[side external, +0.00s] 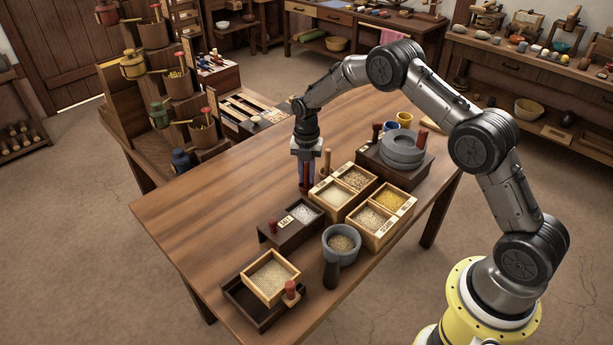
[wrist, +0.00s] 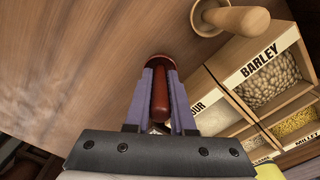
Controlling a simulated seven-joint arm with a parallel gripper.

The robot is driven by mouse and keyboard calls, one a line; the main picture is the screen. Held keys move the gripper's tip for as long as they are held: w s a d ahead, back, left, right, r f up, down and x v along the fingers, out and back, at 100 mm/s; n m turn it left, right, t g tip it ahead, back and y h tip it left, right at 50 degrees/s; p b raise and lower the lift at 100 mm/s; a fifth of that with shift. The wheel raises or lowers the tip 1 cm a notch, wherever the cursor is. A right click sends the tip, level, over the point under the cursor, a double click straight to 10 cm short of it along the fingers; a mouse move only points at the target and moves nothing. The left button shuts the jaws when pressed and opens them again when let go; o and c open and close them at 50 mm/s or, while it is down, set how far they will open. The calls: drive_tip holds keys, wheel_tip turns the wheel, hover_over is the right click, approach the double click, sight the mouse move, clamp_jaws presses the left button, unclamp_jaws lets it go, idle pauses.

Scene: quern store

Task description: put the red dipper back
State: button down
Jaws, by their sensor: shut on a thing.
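My gripper (side external: 305,178) is over the far middle of the table, pointing down. In the wrist view my gripper (wrist: 160,100) has its two purple-grey fingers closed on the red dipper (wrist: 159,98), a dark red piece with a rounded, wider end. The dipper also shows as a dark red strip below the gripper in the side view (side external: 305,187). Its lower part is mostly hidden, and I cannot tell whether it touches the table.
Beside the gripper stands a wooden cup with a wooden handle (wrist: 236,19). Right of it are labelled grain boxes (side external: 384,229), a grey quern (side external: 402,151) and a grey mortar (side external: 341,232). A salt box (side external: 290,236) lies nearer. The table's left part (side external: 215,215) is clear.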

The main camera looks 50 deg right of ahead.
drive_tip(key=shift+f, duration=0.3)
drive_tip(key=shift+f, duration=0.15)
drive_tip(key=c, duration=0.8)
unclamp_jaws()
drive_tip(key=shift+o, duration=0.2)
wheel_tip(320, 180, up, 13)
drive_tip(key=shift+f, duration=0.2)
